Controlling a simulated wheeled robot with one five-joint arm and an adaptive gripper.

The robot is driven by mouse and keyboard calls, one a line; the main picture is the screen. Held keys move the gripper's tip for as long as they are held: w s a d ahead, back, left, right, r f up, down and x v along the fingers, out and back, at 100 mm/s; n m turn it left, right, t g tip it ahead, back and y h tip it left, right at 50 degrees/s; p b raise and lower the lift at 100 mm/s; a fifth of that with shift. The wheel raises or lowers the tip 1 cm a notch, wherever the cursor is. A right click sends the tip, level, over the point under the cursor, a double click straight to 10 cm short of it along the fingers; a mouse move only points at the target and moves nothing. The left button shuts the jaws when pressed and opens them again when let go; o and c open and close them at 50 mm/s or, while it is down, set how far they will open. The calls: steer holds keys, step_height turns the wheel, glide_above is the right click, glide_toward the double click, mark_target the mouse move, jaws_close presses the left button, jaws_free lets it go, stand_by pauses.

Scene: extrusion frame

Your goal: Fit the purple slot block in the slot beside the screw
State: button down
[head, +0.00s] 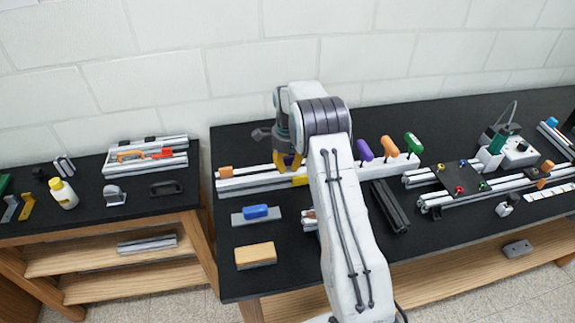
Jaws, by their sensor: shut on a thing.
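My gripper (289,162), with yellow fingertips, points down over the silver extrusion rail (255,184) on the black table. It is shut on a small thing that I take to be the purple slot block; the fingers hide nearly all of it. An orange block (225,172) sits at the rail's left end. A yellow block (300,180) sits on the rail just below and right of the fingertips. My arm covers part of the rail to the right. I cannot make out the screw or the slot beside it, nor whether the held thing touches the rail.
Purple (365,150), orange (390,149) and green (413,143) handles stand upright right of my arm. A blue-topped block (256,212) and a wooden block (256,255) lie in front of the rail. A dark rail (390,206) lies right. A side table (90,222) stands left, across a gap.

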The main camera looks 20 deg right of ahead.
steer(key=c, duration=1.2)
jaws_free()
steer(key=shift+f, duration=0.15)
step_height(320, 180, up, 12)
steer(key=shift+s, duration=0.15)
